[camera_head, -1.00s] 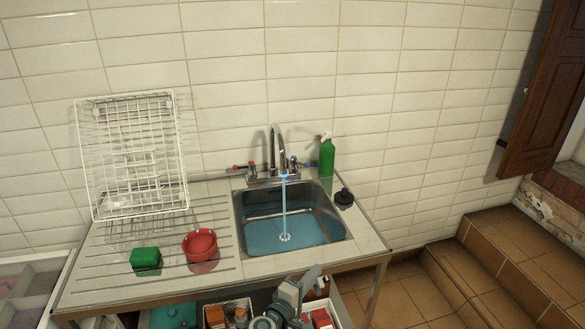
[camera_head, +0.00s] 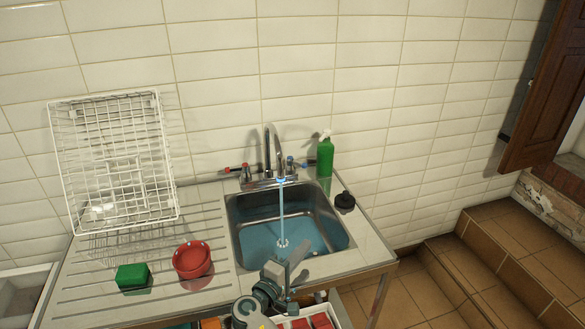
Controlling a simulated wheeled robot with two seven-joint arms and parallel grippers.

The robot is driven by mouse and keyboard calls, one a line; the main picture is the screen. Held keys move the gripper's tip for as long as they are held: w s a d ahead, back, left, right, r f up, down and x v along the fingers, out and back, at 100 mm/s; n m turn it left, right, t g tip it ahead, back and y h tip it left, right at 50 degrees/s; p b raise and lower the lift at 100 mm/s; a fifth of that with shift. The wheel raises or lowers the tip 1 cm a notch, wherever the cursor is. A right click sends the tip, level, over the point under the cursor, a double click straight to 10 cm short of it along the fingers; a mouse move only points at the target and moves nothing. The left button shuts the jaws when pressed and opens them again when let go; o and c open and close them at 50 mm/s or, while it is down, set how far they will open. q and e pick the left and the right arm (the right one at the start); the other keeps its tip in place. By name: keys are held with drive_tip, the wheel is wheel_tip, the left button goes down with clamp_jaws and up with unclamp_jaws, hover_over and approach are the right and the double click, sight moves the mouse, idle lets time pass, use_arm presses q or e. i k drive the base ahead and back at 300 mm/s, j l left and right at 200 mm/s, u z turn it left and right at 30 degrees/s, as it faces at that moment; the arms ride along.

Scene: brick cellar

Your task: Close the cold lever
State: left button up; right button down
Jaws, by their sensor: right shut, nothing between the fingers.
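The cold lever (camera_head: 299,165), with a blue end, is on the right side of the tap at the back of the sink (camera_head: 240,222). The hot lever (camera_head: 236,169), with a red end, is on the left side. A stream of water (camera_head: 282,215) runs from the spout (camera_head: 280,180) into the basin, where blue water lies. My right gripper (camera_head: 292,262) is shut and empty over the front edge of the sink, well short of the cold lever. My left gripper is out of view.
A green bottle (camera_head: 325,157) stands close to the right of the cold lever. A black plunger-like object (camera_head: 344,201) sits on the right rim. A red bowl (camera_head: 192,262), a green sponge-like block (camera_head: 132,278) and a white wire rack (camera_head: 120,165) are at left.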

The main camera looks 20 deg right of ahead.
sight(290, 161)
drive_tip(key=i, duration=0.95)
